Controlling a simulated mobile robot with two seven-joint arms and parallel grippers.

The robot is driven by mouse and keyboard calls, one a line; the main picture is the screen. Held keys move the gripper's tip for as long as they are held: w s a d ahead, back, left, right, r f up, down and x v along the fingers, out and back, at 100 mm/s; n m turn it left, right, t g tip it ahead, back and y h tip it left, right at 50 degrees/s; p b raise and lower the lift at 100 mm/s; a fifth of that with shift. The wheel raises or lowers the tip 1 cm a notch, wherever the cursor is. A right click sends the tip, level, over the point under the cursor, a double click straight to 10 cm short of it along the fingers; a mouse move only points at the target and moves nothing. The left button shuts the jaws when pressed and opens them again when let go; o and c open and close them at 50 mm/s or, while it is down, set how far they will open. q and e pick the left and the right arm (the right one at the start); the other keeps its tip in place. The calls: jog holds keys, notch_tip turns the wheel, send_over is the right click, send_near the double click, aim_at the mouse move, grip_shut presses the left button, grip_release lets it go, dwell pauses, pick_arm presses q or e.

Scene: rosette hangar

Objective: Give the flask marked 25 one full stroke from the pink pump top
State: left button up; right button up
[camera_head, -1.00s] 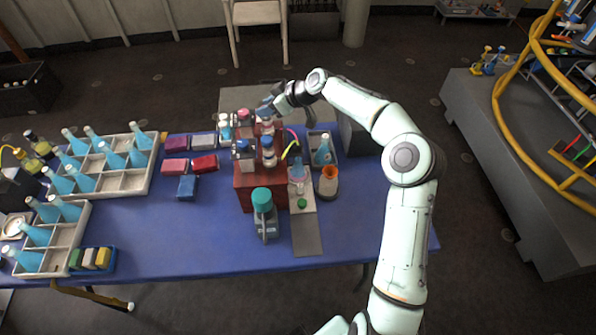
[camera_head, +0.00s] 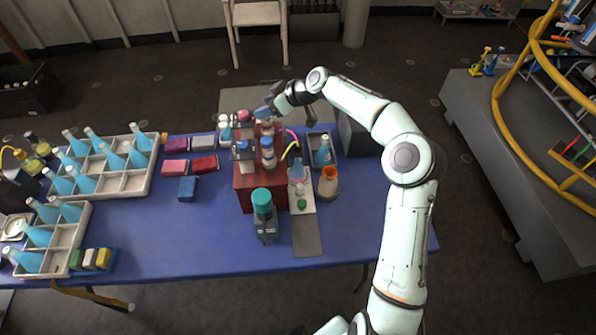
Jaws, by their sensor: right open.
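A pink pump top (camera_head: 243,115) stands at the back of the red stand (camera_head: 262,190), among several bottles with blue and pale tops. My right gripper (camera_head: 264,111) is just right of the pink top, over the back of the stand, small and partly hidden by its own wrist; it is open. I cannot tell whether it touches anything. A flask with blue contents (camera_head: 297,173) stands on the grey strip in front of the stand's right side. Another blue flask (camera_head: 322,152) sits in a grey tray. No number can be read on any flask. My left gripper is not in view.
Racks of blue flasks (camera_head: 130,182) fill the table's left. Red, purple and blue blocks (camera_head: 203,164) lie left of the stand. A teal-topped device (camera_head: 262,200) and an orange-rimmed container (camera_head: 328,180) stand near it. The front middle of the blue table (camera_head: 180,240) is clear.

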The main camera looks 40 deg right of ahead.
jog(key=shift+r+p, duration=0.95)
jog(key=shift+r, duration=2.3)
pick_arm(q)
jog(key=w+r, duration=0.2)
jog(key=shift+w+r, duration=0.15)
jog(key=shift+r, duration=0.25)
